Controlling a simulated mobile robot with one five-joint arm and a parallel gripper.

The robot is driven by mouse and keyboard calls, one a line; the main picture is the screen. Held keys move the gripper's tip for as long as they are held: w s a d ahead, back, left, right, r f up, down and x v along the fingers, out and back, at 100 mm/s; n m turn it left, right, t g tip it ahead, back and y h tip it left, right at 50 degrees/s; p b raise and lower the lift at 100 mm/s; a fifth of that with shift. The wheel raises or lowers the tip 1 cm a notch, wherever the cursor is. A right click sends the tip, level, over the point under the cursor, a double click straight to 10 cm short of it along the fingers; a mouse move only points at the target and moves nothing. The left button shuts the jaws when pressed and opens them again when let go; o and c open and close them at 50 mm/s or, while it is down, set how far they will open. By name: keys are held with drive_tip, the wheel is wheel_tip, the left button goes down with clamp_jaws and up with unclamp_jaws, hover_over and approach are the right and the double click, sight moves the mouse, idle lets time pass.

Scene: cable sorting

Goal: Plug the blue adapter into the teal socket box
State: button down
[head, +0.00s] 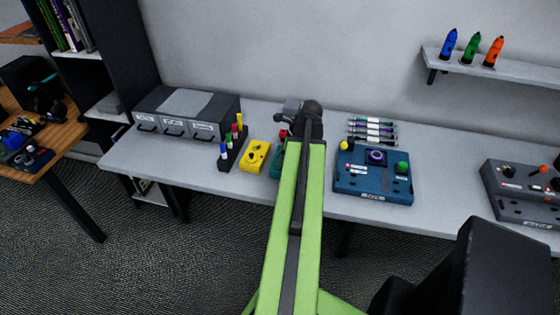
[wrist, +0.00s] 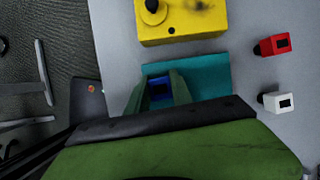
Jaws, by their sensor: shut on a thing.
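The blue adapter (wrist: 160,92) shows between the two fingers of my gripper (wrist: 159,86) in the wrist view; the gripper is shut on it. The teal socket box (wrist: 205,74) lies behind and under the adapter there, and the adapter is over its left part. I cannot tell whether the adapter touches the box or sits in it. My gripper and fingers hide the near part of the box. In the head view, only a sliver of the teal box (head: 276,164) shows left of my arm, and the adapter is hidden.
A yellow box (wrist: 180,22) stands close beside the teal box. A red adapter (wrist: 273,44) and a white adapter (wrist: 276,102) lie to the right in the wrist view. A marker rack (head: 231,150) stands left of the yellow box; a blue panel (head: 373,178) lies right of my arm.

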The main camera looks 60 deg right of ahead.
idle(0.3)
drive_tip(key=c, duration=1.1)
unclamp_jaws()
drive_tip(key=shift+s+a+f, duration=0.1)
drive_tip(key=shift+s, duration=0.05)
drive_tip(key=shift+o, duration=0.2)
drive_tip(key=shift+c, duration=0.6)
drive_tip(key=shift+o, duration=1.2)
drive_tip(key=shift+r, duration=0.2)
drive_tip(key=shift+w+r+p, duration=0.2)
drive_tip(key=shift+r+p, duration=3.15)
drive_tip(key=shift+p, duration=0.2)
